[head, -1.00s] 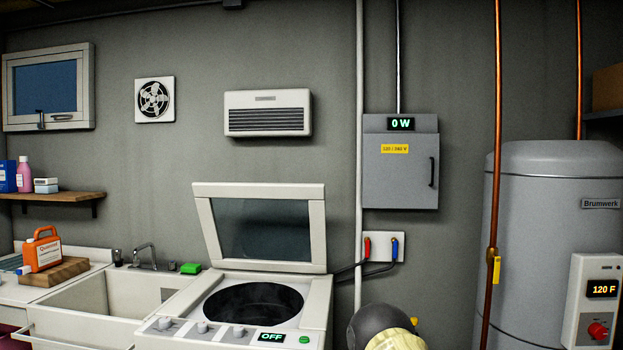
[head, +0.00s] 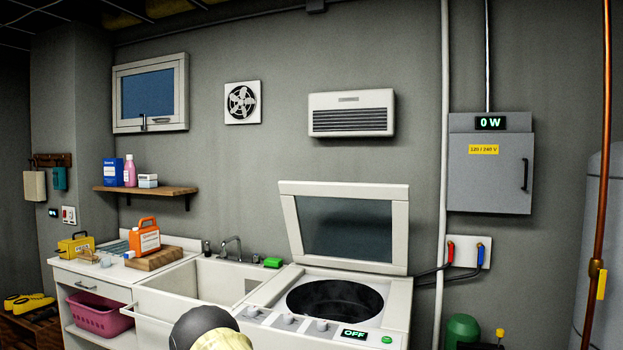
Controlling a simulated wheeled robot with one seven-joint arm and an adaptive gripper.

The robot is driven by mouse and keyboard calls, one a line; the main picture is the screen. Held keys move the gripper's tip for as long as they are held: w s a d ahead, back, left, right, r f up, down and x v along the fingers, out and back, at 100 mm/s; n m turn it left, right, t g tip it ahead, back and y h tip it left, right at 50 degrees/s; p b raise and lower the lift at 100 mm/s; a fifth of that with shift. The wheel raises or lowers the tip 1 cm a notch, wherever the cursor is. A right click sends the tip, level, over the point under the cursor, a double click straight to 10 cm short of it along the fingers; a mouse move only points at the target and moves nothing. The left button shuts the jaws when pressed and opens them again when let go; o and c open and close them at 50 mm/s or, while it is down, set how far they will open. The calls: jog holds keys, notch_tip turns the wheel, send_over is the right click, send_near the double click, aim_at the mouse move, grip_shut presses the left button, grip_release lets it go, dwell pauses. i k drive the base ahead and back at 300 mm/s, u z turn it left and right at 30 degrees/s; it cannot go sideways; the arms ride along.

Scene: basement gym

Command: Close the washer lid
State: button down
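The washer (head: 399,312) is a white top-loader right of the sink, with its dark round drum opening showing. Its display reads OFF. The washer lid (head: 399,228), a white frame around a dark glass panel, stands raised and leans back slightly toward the wall. A rounded dark grey and pale yellow part of my arm shows at the bottom edge, in front of the sink and left of the washer's control panel. My gripper is not in view.
A sink (head: 197,287) with a faucet adjoins the washer on the left. A green sponge (head: 273,262) lies at the sink's back corner near the lid. Red and blue valves with hoses are right of the lid. A grey pipe (head: 442,150) runs up the wall.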

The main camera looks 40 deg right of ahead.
aim_at(399, 193)
jog(key=u, duration=0.9)
jog(key=i, duration=0.95)
jog(key=z, duration=1.8)
